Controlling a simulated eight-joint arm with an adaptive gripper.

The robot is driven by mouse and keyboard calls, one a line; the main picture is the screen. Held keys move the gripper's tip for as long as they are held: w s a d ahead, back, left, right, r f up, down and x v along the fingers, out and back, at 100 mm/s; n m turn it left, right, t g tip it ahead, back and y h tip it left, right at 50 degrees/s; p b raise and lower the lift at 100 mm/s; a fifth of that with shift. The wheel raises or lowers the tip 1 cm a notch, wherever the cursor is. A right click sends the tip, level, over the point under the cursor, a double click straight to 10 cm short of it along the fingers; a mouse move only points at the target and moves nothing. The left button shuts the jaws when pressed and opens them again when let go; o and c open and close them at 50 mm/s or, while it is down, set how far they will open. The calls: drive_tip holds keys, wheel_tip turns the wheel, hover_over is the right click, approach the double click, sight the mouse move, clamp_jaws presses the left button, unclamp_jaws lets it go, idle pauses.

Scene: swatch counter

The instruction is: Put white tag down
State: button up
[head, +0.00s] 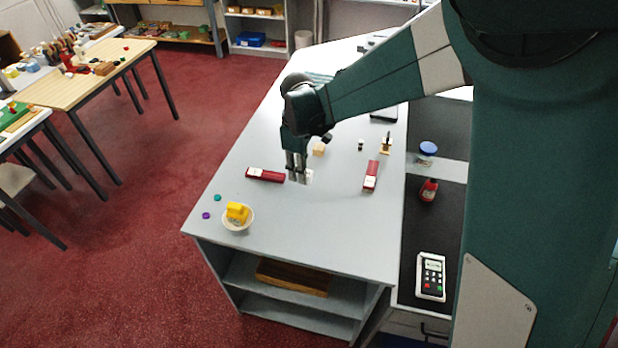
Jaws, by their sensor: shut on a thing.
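My gripper (298,180) points down over the middle of the grey counter (285,240). It is shut on the white tag (308,176), a small pale piece showing at the fingertips. The fingers hide part of the tag. I cannot tell whether the tag touches the counter.
A red-and-white item (266,175) lies just left of my gripper and another (371,176) lies to the right. A wooden block (319,149) is behind. A white bowl (237,224) with a yellow thing stands front left. The counter's front middle is clear.

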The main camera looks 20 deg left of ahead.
drive_tip(key=shift+d, duration=0.1)
drive_tip(key=s+d+p, duration=0.1)
drive_tip(key=s+d, duration=0.2)
drive_tip(key=d, duration=0.9)
drive_tip(key=n+p, duration=0.1)
hover_over(360, 230)
drive_tip(key=shift+r, duration=0.1)
drive_tip(key=shift+f, duration=2.9)
drive_tip(key=shift+f, duration=0.15)
drive_tip(key=shift+f+p, duration=0.3)
drive_tip(key=shift+f, duration=1.65)
drive_tip(key=shift+f, duration=0.2)
